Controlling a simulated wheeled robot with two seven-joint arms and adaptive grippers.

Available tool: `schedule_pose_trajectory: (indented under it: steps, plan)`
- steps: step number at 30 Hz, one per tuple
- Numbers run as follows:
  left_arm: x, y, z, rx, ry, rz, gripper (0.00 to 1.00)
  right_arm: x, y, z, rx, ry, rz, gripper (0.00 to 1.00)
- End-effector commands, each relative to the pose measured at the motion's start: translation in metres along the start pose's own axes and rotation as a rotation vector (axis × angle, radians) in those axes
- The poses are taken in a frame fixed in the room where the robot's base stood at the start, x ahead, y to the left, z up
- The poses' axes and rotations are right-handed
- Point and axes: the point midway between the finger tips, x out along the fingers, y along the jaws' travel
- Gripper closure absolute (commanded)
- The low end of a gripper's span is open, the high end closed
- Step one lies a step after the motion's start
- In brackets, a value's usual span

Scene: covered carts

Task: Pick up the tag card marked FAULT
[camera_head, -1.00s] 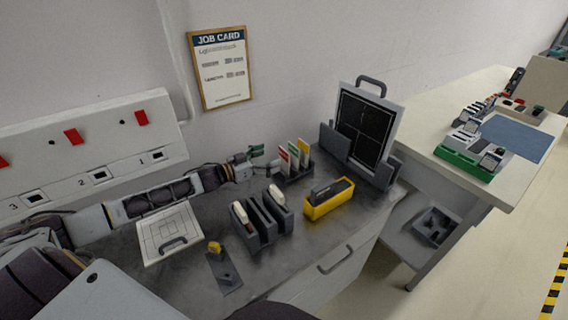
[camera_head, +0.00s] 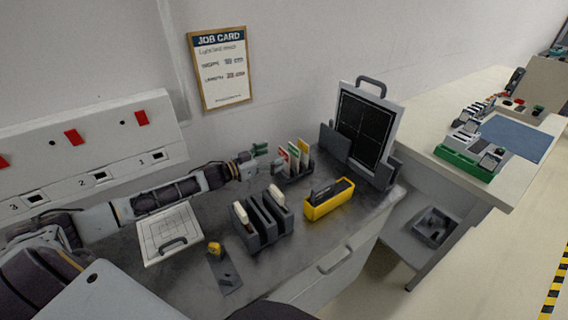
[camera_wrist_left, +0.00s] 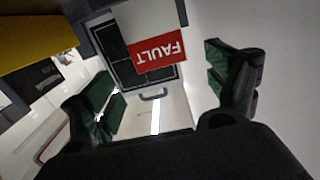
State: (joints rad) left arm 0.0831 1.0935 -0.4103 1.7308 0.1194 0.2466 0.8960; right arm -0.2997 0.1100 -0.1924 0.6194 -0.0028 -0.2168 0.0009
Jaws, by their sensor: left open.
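The FAULT tag card (camera_wrist_left: 157,52) has a red face with white lettering, upside down in the left wrist view. It lies ahead of and between my open fingers there, with nothing showing it is gripped. My left gripper (camera_head: 266,156) is open and empty just left of the rack. Its green finger pads show on both sides in the left wrist view (camera_wrist_left: 163,84). My right gripper is not seen.
A yellow bin (camera_head: 329,206) and a dark slotted holder (camera_head: 262,226) stand in front of the rack. A tall panel with a handle (camera_head: 368,125) stands to its right. A white gridded plate (camera_head: 170,233) lies left on the dark bench top.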

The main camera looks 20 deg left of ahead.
Motion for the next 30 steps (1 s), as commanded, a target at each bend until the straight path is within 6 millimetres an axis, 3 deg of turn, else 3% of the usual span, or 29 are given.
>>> schedule_pose_trajectory:
  steps: [19,30]
  plan:
    - [0.032,-0.001,-0.002,0.001,0.001,0.0,0.12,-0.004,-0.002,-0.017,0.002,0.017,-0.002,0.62]
    - [0.042,-0.001,-0.001,0.0,0.0,0.0,0.12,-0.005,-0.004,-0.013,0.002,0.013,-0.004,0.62]
